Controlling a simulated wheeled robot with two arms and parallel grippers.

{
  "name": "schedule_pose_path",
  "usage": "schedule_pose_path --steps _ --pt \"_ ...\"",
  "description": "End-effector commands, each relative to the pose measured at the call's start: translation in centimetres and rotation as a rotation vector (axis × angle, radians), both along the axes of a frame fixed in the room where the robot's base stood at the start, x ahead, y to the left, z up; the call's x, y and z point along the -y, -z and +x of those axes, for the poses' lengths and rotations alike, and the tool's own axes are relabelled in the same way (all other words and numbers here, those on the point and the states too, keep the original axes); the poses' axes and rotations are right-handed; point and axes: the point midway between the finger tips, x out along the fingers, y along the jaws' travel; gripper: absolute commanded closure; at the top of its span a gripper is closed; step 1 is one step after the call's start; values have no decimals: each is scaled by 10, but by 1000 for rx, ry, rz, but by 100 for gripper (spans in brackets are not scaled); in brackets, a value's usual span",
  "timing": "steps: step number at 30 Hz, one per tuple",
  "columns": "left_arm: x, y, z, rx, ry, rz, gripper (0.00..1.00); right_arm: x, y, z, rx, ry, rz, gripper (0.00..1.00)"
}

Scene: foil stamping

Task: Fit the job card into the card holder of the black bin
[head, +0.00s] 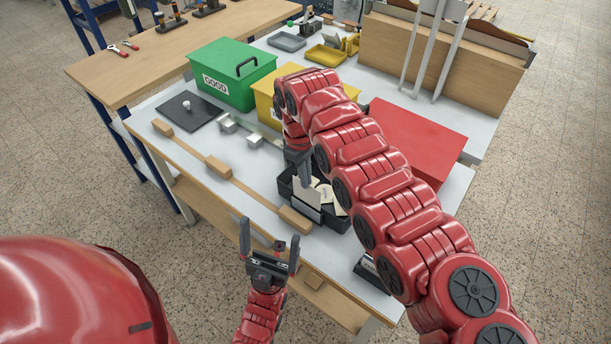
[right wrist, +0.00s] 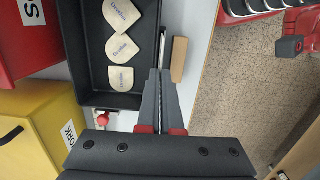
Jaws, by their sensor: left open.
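The black bin (head: 334,222) stands near the front edge of the table and holds several pale rounded pieces. It also shows in the right wrist view (right wrist: 96,72). The job card (head: 305,192), pale and upright, is at the bin's front-left side. A thin pale edge shows there in the right wrist view (right wrist: 162,45). My right gripper (head: 304,172) points down over this side, its fingers (right wrist: 161,76) close together on the card's upper part. A grey plate, apparently the card holder (head: 308,212), is below the card; whether the card sits in it is unclear. My left gripper (head: 269,243) is open and empty in front of the table.
A wooden bar (head: 230,178) runs along the table's front edge, left of the bin. Green (head: 234,72), yellow (head: 264,98) and red (head: 418,138) boxes stand behind. A dark plate with a knob (head: 188,112) lies at left. My right arm covers part of the table.

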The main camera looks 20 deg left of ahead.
Motion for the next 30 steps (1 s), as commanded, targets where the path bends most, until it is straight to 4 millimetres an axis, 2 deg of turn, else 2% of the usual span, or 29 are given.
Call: schedule_pose_path --steps 30 --pt "0 14 0 0 0 0 0 0 27 1 0 0 0 100"
